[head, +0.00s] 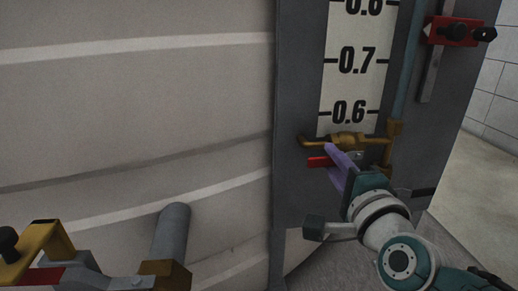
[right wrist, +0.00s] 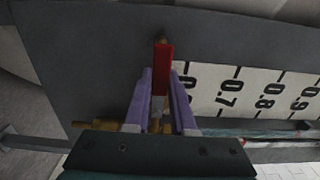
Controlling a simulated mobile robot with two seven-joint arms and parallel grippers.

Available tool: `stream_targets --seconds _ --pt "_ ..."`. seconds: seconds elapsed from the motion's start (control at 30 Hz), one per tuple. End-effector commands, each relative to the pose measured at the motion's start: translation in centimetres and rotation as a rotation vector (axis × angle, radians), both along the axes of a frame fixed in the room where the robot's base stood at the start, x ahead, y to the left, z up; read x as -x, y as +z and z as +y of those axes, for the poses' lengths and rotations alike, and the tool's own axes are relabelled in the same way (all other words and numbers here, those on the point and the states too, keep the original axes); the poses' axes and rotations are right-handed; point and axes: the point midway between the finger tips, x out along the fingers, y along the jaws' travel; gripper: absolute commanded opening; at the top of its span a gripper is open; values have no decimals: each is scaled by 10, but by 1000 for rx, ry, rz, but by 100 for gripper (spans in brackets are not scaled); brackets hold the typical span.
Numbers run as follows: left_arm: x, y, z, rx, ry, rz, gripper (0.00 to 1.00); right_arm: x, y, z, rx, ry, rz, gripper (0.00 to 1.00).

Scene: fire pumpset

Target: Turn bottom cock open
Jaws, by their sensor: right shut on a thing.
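The bottom cock (head: 347,141) is a brass valve at the foot of the level gauge, under the 0.6 mark. Its red lever (head: 320,161) points left in the head view. My right gripper (head: 333,155) has purple fingers and is at the cock. In the right wrist view, the red lever (right wrist: 162,69) runs between the two fingers, and my right gripper (right wrist: 160,88) is shut on it. The fingers hide part of the lever and valve body. My left gripper is out of view.
The white scale (head: 354,68) and gauge tube (head: 408,60) rise above the cock on a grey panel. A red clamp (head: 453,32) sits at upper right. Yellow-brass pipework (head: 40,255) and a grey pipe (head: 171,232) stand at lower left. Left of the panel is a ribbed wall.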

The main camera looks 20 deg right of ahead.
Motion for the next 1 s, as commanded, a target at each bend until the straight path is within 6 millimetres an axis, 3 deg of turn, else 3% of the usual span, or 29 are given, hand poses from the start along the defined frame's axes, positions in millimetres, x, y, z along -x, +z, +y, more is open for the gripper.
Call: stream_targets --seconds 0.17,0.2,0.43,0.77,1.0 --pt "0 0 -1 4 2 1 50 0 1 0 -5 -1 -2 0" --pt "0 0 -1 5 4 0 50 0 1 0 -5 -1 -2 27" --pt "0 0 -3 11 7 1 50 0 1 0 -2 -1 -1 52" --pt "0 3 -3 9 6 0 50 4 1 1 0 0 1 54" --pt "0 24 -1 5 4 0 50 46 3 11 1 1 5 54"
